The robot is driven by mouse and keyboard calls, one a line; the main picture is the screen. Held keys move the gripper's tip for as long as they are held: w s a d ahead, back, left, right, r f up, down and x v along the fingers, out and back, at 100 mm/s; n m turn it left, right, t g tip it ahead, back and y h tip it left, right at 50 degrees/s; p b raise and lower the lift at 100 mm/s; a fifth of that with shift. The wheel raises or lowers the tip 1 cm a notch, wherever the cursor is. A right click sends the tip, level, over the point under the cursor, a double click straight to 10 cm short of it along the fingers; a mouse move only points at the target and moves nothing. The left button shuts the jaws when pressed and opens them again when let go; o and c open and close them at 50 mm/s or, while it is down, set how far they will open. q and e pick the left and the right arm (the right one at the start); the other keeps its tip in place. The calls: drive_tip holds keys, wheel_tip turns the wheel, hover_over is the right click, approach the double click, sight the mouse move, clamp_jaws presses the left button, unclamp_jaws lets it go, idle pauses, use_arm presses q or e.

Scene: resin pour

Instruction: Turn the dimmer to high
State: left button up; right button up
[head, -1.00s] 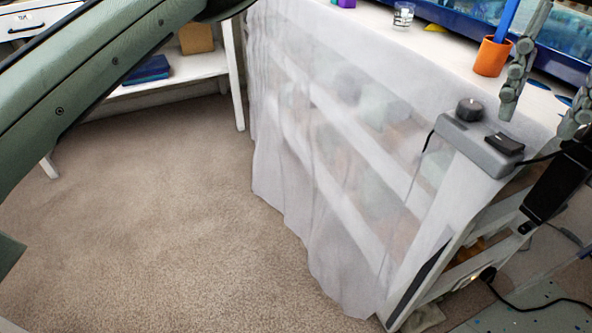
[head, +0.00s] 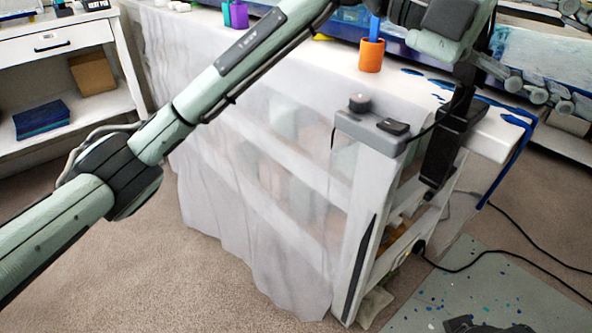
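The dimmer (head: 371,130) is a grey box at the near corner of the white table. A round dark knob (head: 360,103) stands on its left part and a black rocker switch (head: 393,127) is on its right part. I cannot read the knob's setting. My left arm crosses from the lower left to the top, and its wrist is at the upper right. My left gripper (head: 577,64) is at the right edge, to the right of the knob and apart from it, with its grey fingers spread and empty. The finger ends are partly cut off.
A translucent white sheet (head: 235,215) hangs over the table's side. An orange cup (head: 371,57) with a blue stick stands behind the dimmer, and a purple cup (head: 237,15) further left. Blue stains mark the tabletop's right end. A black cable (head: 470,266) runs over the floor.

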use_arm(q)
drive_tip(key=w+a+r+n+t+h, duration=0.4)
drive_tip(key=w+a+r+n+h, duration=0.3)
drive_tip(key=w+h, duration=0.45)
drive_tip(key=w+a+f+n+t+y, duration=0.3)
drive_tip(key=w+a+n+t, duration=0.3)
drive_tip(key=n+t, duration=0.5)
drive_tip(key=w+a+f+n+t+y, duration=0.25)
drive_tip(key=w+a+n+t, duration=0.4)
drive_tip(key=n+t, duration=0.4)
drive_tip(key=w+a+f+n+t+y, duration=0.2)
drive_tip(key=w+a+f+n+y, duration=0.15)
drive_tip(key=a+f+y, duration=0.35)
drive_tip(key=w+a+f+n+t+y, duration=0.2)
drive_tip(key=a+f+n+y, duration=0.3)
drive_tip(key=f, duration=0.4)
drive_tip(key=s+a+f+n+g+y, duration=0.1)
drive_tip(key=s+a+f+g+y, duration=0.1)
drive_tip(key=f, duration=0.7)
drive_tip(key=s+a+f+n+g+y, duration=0.2)
drive_tip(key=a+f+g+y, duration=0.1)
drive_tip(key=a+f, duration=0.4)
drive_tip(key=shift+a+f+y, duration=0.25)
drive_tip(key=shift+f+y, duration=0.25)
drive_tip(key=shift+f, duration=0.55)
drive_tip(key=shift+o, duration=0.3)
drive_tip(key=shift+s, duration=0.1)
